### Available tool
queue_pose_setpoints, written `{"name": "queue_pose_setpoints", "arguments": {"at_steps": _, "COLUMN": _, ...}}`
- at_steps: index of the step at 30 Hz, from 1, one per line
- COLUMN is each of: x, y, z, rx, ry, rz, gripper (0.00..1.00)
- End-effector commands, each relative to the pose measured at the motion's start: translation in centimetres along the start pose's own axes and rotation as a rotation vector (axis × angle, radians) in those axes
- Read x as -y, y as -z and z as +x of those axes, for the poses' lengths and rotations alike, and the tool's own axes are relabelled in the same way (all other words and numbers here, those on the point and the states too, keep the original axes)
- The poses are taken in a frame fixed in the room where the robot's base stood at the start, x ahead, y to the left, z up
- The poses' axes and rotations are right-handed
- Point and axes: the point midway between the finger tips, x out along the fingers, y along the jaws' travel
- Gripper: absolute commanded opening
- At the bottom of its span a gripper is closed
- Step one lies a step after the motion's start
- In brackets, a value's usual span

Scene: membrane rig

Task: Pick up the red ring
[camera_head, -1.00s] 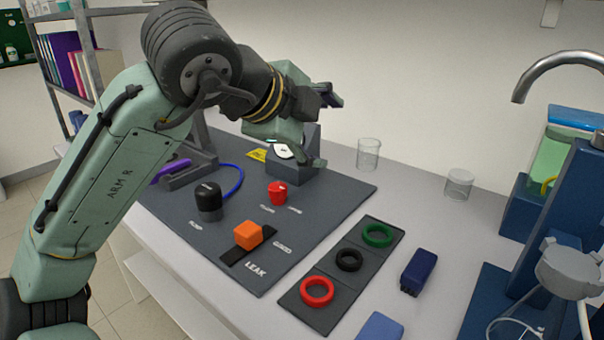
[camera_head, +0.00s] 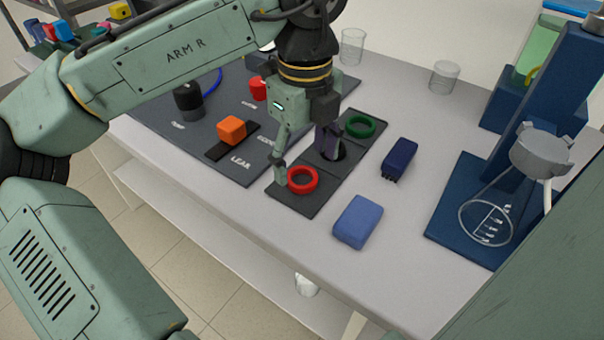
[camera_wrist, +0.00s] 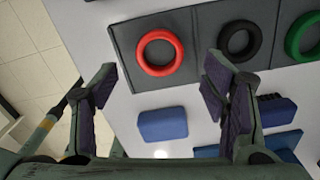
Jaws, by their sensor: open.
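The red ring (camera_head: 302,180) lies flat at the near end of a dark tray (camera_head: 284,197), beside a black ring and a green ring (camera_head: 361,126). In the wrist view the red ring (camera_wrist: 160,53) shows whole, ahead of my gripper and between the lines of its two fingers. The black ring (camera_wrist: 239,41) is to its right. My gripper (camera_head: 305,157) is open and empty, pointing down over the tray close to the red ring. Its fingers (camera_wrist: 156,89) stand wide apart in the wrist view. In the head view the gripper partly hides the black ring.
A light blue block (camera_head: 358,222) and a dark blue block (camera_head: 399,158) lie right of the tray. An orange block (camera_head: 231,130) sits on the dark panel at left. A blue stand with a flask (camera_head: 487,222) is at right. Two glass beakers stand behind.

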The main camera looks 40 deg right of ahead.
Motion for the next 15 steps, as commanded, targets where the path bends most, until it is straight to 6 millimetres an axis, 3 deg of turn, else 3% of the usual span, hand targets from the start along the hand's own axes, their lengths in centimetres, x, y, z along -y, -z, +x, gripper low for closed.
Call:
{"name": "queue_pose_setpoints", "arguments": {"at_steps": 6, "x": -0.1, "y": -0.1, "z": 2.9, "rx": 0.002, "ry": -0.001, "rz": -0.002, "gripper": 0.68}}
{"name": "queue_pose_setpoints", "arguments": {"at_steps": 15, "x": 0.0, "y": -0.1, "z": 3.3, "rx": 0.001, "ry": 0.002, "rz": -0.002, "gripper": 0.67}}
